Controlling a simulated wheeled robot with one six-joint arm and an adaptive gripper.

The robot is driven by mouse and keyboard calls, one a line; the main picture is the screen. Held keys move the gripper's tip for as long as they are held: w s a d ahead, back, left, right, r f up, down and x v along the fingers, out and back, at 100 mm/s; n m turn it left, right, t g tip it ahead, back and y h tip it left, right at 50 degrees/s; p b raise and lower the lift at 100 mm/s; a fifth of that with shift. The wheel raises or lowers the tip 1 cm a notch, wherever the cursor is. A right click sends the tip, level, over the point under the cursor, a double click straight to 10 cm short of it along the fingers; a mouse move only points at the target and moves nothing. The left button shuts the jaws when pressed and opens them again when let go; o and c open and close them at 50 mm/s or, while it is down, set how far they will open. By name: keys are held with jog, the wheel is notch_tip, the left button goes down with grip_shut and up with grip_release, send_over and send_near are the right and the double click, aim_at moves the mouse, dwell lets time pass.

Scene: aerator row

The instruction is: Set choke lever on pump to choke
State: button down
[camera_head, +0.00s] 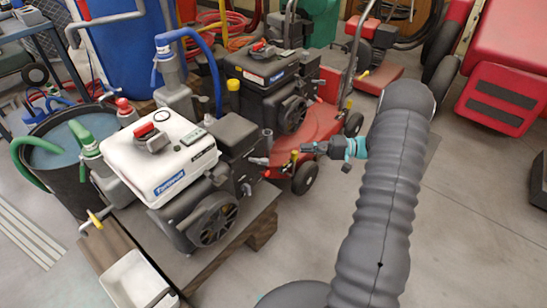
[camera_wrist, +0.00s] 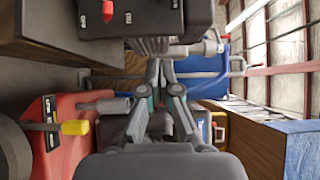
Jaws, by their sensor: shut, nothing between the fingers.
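The pump (camera_head: 160,165) stands at the left in the head view, with a white tank top, a dark engine and a green hose fitting. A red-tipped control (camera_head: 145,130) sits on its top; I cannot tell whether this is the choke lever. My gripper (camera_head: 305,149) is shut and empty, right of the pump and apart from it, pointing left. In the wrist view my gripper (camera_wrist: 161,63) has its fingers together below a dark engine part (camera_wrist: 140,22) with a small red piece (camera_wrist: 107,10). The choke lever is not clearly distinguishable in either view.
A black-topped engine (camera_head: 265,75) stands behind the pump. A red wheeled machine (camera_head: 330,120) is just behind my gripper. A black water tub (camera_head: 60,155) and a white bin (camera_head: 135,280) lie left and in front. Grey floor (camera_head: 470,215) is open at the right.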

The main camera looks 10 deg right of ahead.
aim_at(257, 160)
jog(key=p+x, duration=0.1)
jog(key=x, duration=0.8)
jog(key=shift+a+r, duration=0.1)
jog(key=shift+a, duration=0.3)
jog(key=shift+s+a, duration=0.55)
jog(key=shift+s, duration=0.35)
jog(key=shift+s+a, duration=0.55)
jog(key=shift+s, duration=0.3)
jog(key=shift+s+d+t, duration=0.1)
jog(key=shift+t, duration=0.2)
